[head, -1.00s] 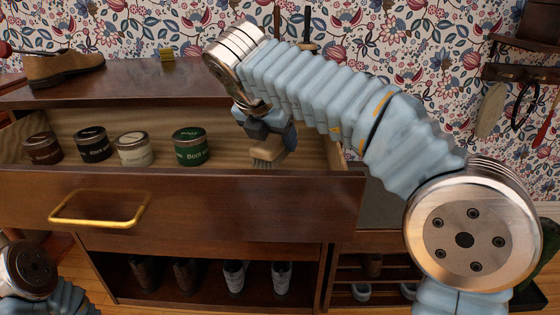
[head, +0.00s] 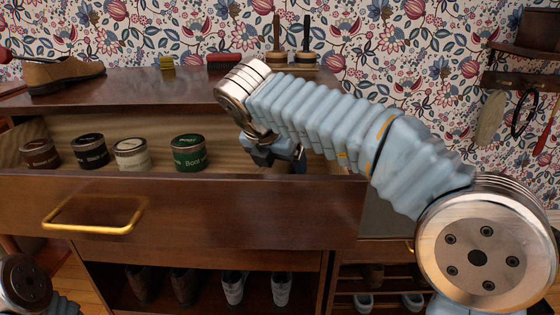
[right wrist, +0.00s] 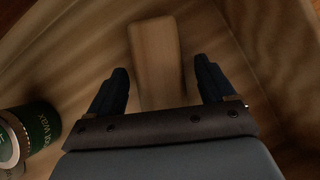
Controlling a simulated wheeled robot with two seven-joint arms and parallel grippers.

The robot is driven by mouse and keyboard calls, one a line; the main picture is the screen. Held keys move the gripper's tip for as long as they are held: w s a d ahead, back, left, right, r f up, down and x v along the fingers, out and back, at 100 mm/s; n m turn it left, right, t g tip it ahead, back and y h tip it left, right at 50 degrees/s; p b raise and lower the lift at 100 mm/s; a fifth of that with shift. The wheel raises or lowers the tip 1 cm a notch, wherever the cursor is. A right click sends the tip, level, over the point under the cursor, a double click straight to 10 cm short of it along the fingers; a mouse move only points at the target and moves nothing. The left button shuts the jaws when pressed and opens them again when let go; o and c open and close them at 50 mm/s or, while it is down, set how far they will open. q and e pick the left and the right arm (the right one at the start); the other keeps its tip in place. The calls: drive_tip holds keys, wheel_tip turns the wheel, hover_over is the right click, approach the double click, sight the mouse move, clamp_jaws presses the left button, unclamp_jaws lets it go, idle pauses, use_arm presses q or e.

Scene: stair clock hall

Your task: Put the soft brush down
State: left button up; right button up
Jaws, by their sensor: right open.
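The soft brush (right wrist: 155,55) shows in the right wrist view as a pale brown wooden block on the drawer floor. My right gripper (right wrist: 160,85) is open, with one dark finger on each side of the brush and a gap to each. In the head view the right gripper (head: 285,163) reaches down into the right end of the open drawer (head: 250,205). The brush is hidden there, behind the gripper and the drawer front. My left gripper is out of view.
Several tins stand in the drawer, the green one (head: 189,153) nearest the gripper; it also shows in the right wrist view (right wrist: 38,135).

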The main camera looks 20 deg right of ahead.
drive_tip(key=p+v, duration=0.3)
drive_tip(key=v, duration=0.8)
drive_tip(key=shift+w+r, duration=0.1)
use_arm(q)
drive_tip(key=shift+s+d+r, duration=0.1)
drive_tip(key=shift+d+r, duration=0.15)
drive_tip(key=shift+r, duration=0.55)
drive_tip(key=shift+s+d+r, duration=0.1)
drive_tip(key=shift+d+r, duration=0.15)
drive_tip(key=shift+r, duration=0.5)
use_arm(e)
drive_tip(key=shift+s+a+r, duration=0.2)
drive_tip(key=shift+s+r, duration=0.05)
drive_tip(key=shift+r, duration=0.15)
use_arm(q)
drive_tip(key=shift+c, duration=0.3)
